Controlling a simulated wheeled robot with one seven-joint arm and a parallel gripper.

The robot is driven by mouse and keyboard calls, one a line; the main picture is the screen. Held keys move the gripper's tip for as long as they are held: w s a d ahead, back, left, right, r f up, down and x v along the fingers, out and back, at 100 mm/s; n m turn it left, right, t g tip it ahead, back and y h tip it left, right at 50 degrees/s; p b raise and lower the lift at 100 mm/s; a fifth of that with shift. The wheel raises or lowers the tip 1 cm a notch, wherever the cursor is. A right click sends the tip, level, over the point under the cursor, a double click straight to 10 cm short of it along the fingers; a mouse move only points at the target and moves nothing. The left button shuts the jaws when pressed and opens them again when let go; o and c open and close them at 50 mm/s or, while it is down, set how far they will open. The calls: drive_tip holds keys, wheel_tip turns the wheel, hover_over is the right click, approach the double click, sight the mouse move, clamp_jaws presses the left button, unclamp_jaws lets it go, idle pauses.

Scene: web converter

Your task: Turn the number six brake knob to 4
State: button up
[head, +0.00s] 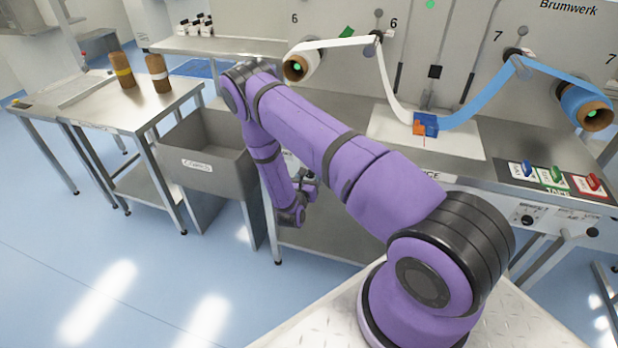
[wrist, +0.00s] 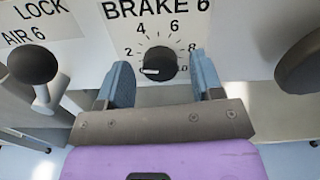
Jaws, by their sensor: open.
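The number six brake knob (wrist: 160,66) is a round black knob on a white plate (wrist: 120,35) marked BRAKE 6, with a dial scale around it. Its white pointer line points left, toward the low end of the scale, below the 2. The 4 is at the upper left of the dial. My gripper (wrist: 161,60) is open, with one blue-grey finger on each side of the knob; I cannot tell whether either touches it. In the head view my gripper (head: 306,188) hangs low by the machine's front, and the arm hides the knob.
A black ball-ended lever (wrist: 32,66) beside the AIR 6 LOCK label is left of the fingers. A dark rounded thing (wrist: 300,62) is to the right. In the head view a grey bin (head: 205,165) stands left of my gripper, and another knob (head: 527,220) is far right.

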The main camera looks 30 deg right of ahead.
drive_tip(key=shift+w+d, duration=0.15)
drive_tip(key=shift+d, duration=0.05)
drive_tip(key=c, duration=0.9)
drive_tip(key=m, duration=0.5)
drive_tip(key=shift+m, duration=0.3)
drive_tip(key=m, duration=0.4)
drive_tip(key=shift+m, duration=0.4)
